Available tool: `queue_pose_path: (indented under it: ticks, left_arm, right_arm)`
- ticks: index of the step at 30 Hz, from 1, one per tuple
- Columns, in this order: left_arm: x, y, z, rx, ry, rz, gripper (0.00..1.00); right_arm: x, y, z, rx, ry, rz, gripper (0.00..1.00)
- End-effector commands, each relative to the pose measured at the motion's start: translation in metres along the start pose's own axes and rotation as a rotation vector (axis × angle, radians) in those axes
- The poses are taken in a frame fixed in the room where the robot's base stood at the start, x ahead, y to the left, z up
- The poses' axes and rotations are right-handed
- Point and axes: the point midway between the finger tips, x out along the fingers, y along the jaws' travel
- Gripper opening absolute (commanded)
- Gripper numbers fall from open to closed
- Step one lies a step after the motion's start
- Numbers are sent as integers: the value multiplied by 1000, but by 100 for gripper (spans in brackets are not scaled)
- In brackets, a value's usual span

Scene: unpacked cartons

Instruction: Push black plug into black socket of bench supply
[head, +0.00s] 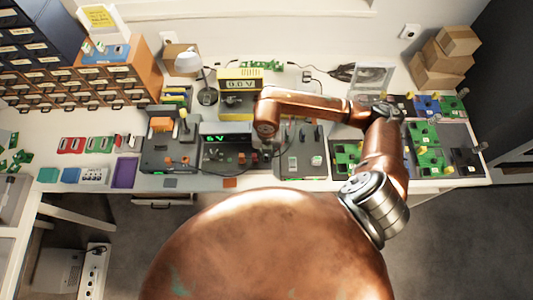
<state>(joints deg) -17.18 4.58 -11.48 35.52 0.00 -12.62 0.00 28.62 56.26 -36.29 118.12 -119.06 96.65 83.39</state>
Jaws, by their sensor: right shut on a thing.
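A dark grey unit with green digits (213,138), which looks like the bench supply, stands near the front middle of the bench in the head view. My copper right arm reaches in from the right, and its dark right gripper (262,153) points down at the unit's right front side. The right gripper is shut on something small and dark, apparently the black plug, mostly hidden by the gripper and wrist. The black socket is too small to make out, so I cannot tell whether plug and socket touch. My left gripper is not in view.
A yellow meter (240,85) stands behind the unit, with a desk lamp (188,62) to its left. Circuit boards (428,150) fill the right end.

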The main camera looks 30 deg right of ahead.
Motion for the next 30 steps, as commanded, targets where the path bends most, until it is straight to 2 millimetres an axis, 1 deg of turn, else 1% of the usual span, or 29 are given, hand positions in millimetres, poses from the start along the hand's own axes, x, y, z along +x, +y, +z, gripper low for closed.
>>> queue_pose_path:
  ticks: [5,6,14,24,26,29,30]
  left_arm:
    - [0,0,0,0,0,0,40]
    - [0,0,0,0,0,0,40]
    - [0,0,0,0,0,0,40]
    - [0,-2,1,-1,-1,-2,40]
    - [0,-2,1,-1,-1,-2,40]
    - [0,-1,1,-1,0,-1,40]
    - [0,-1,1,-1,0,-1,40]
  right_arm:
    - [0,0,0,0,0,-1,0]
    - [0,0,0,0,0,-1,15]
    - [0,0,0,0,0,0,33]
    - [-2,0,0,0,-1,1,33]
    - [-5,1,1,-1,-2,2,33]
    - [-17,1,1,-1,-2,2,33]
    - [-24,1,1,-1,-4,2,33]
